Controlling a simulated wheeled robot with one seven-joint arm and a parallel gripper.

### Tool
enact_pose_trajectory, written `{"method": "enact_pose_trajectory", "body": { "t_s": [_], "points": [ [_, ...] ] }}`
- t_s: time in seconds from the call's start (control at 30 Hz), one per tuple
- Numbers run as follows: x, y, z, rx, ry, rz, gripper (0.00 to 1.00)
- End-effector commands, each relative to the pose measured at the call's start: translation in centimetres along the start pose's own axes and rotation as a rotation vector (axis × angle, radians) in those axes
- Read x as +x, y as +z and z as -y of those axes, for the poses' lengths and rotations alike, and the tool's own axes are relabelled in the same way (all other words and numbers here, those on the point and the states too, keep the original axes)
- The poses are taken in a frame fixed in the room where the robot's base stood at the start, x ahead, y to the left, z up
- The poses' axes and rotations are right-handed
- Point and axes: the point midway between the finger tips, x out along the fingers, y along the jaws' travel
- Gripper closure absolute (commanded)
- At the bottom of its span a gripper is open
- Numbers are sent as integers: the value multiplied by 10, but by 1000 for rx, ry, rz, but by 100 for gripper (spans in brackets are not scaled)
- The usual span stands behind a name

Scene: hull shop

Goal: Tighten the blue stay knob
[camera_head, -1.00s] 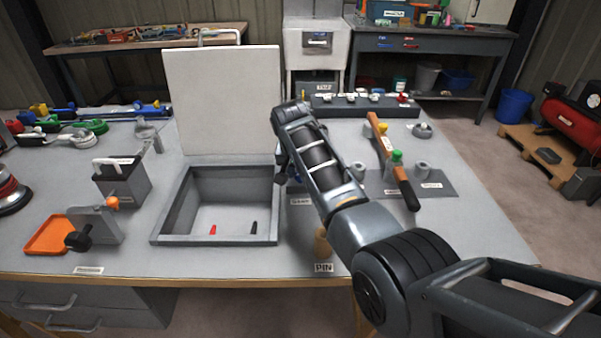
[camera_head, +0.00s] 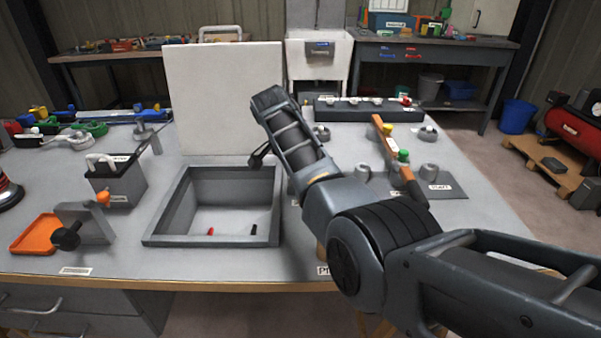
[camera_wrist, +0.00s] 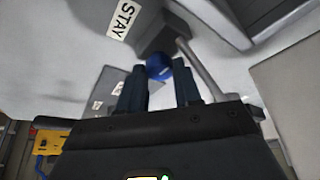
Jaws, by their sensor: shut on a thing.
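The blue stay knob (camera_wrist: 158,67) shows in the wrist view as a round blue ball between my fingertips. My gripper (camera_wrist: 160,82) is shut on it. A grey block beside it bears a STAY label (camera_wrist: 125,17), and a thin grey rod (camera_wrist: 203,70) runs past the knob. In the head view, my gripper (camera_head: 262,156) is by the lower right corner of the upright pale lid (camera_head: 224,95), at the back right of the open grey box (camera_head: 210,241). My arm hides most of that spot, and the knob cannot be seen there.
A red piece and a black piece lie in the box. An orange tray (camera_head: 36,234), a bracket with a black knob (camera_head: 92,222) and a grey holder (camera_head: 117,184) stand left. A brown bar (camera_head: 388,143) and several small parts are right.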

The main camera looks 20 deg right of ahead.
Motion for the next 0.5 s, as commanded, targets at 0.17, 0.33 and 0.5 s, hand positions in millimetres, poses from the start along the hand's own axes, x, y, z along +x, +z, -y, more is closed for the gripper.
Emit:
{"method": "enact_pose_trajectory", "body": {
  "t_s": [0.17, 0.33, 0.5],
  "points": [
    [1, 1, 0, 5, 3, 1, 97],
    [1, 1, 0, 4, 3, 2, 97],
    [1, 1, 0, 4, 2, 2, 56]
  ]
}}
